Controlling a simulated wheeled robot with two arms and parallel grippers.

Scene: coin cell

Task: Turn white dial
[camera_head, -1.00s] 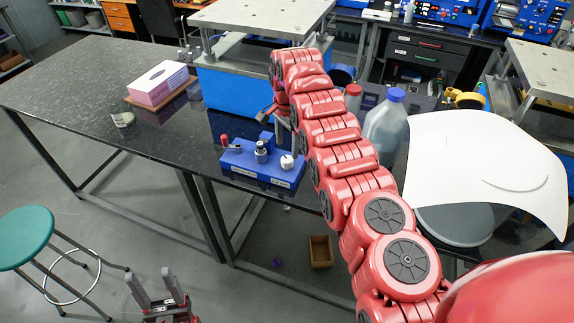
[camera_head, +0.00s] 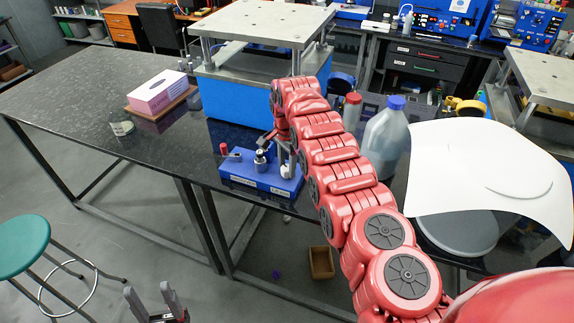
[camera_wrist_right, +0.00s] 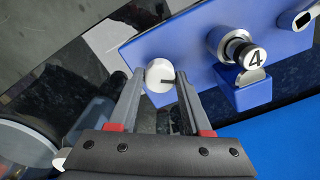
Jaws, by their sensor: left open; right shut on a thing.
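The white dial (camera_wrist_right: 158,74) is a round white knob with a dark slot, on the blue device (camera_head: 242,180) at the table's front edge. My right gripper (camera_wrist_right: 157,78) is shut on the white dial, one finger at each side, in the right wrist view. In the head view the right gripper (camera_head: 282,150) reaches down over the device's right end, and the arm and fingers partly hide the dial. My left gripper (camera_head: 152,302) is open and empty, low in front of the table, away from the device.
A silver knob marked 4 (camera_wrist_right: 250,57) stands beside the dial on the device. A large press with a blue base (camera_head: 240,100) stands behind it. A pink and white box (camera_head: 158,92) lies to the left. A blue-capped jug (camera_head: 386,138) stands right of my arm.

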